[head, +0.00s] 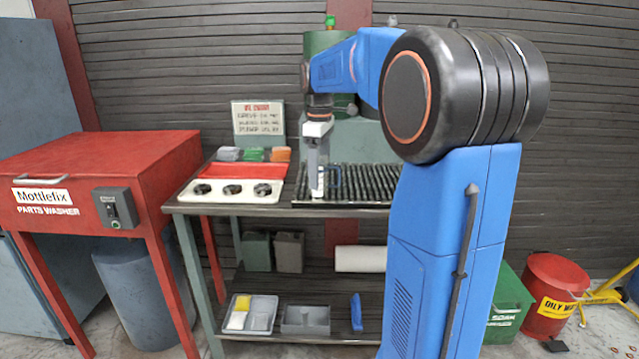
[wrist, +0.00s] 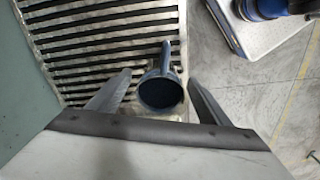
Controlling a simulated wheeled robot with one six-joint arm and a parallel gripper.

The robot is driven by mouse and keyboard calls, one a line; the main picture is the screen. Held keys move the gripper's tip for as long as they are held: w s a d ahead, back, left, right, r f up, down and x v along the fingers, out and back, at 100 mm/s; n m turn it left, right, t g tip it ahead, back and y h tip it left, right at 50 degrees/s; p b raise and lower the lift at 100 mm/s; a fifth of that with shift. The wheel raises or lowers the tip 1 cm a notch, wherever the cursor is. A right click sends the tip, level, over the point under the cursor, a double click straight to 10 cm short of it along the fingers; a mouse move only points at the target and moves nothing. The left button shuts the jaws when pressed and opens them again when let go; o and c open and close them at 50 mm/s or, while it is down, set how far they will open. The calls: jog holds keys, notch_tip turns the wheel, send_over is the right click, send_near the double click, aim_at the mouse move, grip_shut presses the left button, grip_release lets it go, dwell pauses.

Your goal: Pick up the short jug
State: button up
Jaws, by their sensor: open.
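A blue-grey jug (wrist: 160,92) stands upright on the slatted rack in the wrist view, its open mouth facing the camera and its handle pointing away from my gripper. My gripper (wrist: 158,85) is open, with one finger on each side of the jug; I cannot tell whether either finger touches it. In the head view my gripper (head: 318,190) points down over the left part of the rack. The jug (head: 333,176) shows there only in part, mostly hidden behind the gripper.
The dark slatted rack (head: 362,200) lies on the bench top. Left of it are a white panel with three dark round openings (head: 232,191) and a red mat (head: 243,170). A red parts washer (head: 110,160) stands left of the bench. The lower shelf holds trays (head: 305,320).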

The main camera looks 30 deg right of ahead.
jog(key=shift+f, duration=0.35)
jog(key=c, duration=1.2)
jog(key=shift+r, duration=0.1)
notch_tip(320, 180, up, 10)
jog(key=shift+f, duration=0.1)
